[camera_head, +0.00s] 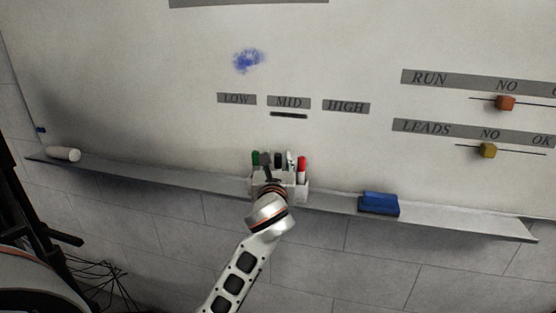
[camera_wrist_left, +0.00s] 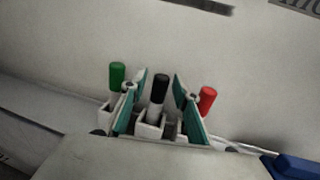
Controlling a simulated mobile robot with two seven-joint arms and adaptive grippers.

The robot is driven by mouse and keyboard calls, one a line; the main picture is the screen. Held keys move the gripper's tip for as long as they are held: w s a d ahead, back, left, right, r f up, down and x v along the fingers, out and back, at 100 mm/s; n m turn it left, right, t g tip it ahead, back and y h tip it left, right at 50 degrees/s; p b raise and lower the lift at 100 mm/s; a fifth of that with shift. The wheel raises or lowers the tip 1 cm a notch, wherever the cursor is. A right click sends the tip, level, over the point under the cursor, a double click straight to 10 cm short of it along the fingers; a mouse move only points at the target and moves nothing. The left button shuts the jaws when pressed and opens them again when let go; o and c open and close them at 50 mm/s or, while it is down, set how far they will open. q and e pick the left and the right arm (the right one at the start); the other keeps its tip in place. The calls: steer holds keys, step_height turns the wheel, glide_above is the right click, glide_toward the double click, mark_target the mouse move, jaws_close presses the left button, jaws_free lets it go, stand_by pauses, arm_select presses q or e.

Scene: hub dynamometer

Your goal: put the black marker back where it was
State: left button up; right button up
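The black marker (camera_wrist_left: 159,92) stands upright, cap up, in the middle slot of a small white holder (camera_wrist_left: 150,128) on the whiteboard ledge. In the head view the black marker (camera_head: 278,160) shows between my left gripper's fingers. My left gripper (camera_wrist_left: 158,100) is open, with one teal-padded finger on each side of the black marker and visible gaps to both. A green marker (camera_wrist_left: 117,78) stands in the holder to the left and a red marker (camera_wrist_left: 207,98) to the right. The holder's front is partly hidden by my gripper. My right gripper is not in view.
A blue eraser (camera_head: 379,203) lies on the ledge (camera_head: 450,217) right of the holder, and a white cylinder (camera_head: 63,153) lies at its left end. The board has a blue smudge (camera_head: 248,61), a short black line (camera_head: 289,115) under MID, and two sliders (camera_head: 505,102) at right.

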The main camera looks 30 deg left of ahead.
arm_select(q)
steer(key=shift+r, duration=0.1)
steer(key=shift+s+d, duration=0.1)
steer(key=shift+s, duration=0.15)
steer(key=v, duration=1.2)
steer(key=s+d+f+n+g+h, duration=0.1)
steer(key=d+f+n+h, duration=0.15)
steer(key=f, duration=0.65)
steer(key=s+d+f+n+g+h, duration=0.15)
steer(key=f+n, duration=0.25)
steer(key=f, duration=0.4)
steer(key=s+d+f+n+h, duration=0.1)
steer(key=d+f+n+h, duration=0.2)
steer(key=f, duration=0.6)
steer(key=s+d+f+n+g+h, duration=0.1)
steer(key=s+f+n+g+h, duration=0.1)
steer(key=s+f+n, duration=1.5)
step_height(320, 180, down, 3)
steer(key=shift+s+d+r+g+h+b, duration=0.2)
steer(key=shift+s+g+h+b, duration=0.25)
steer(key=shift+s+g, duration=0.25)
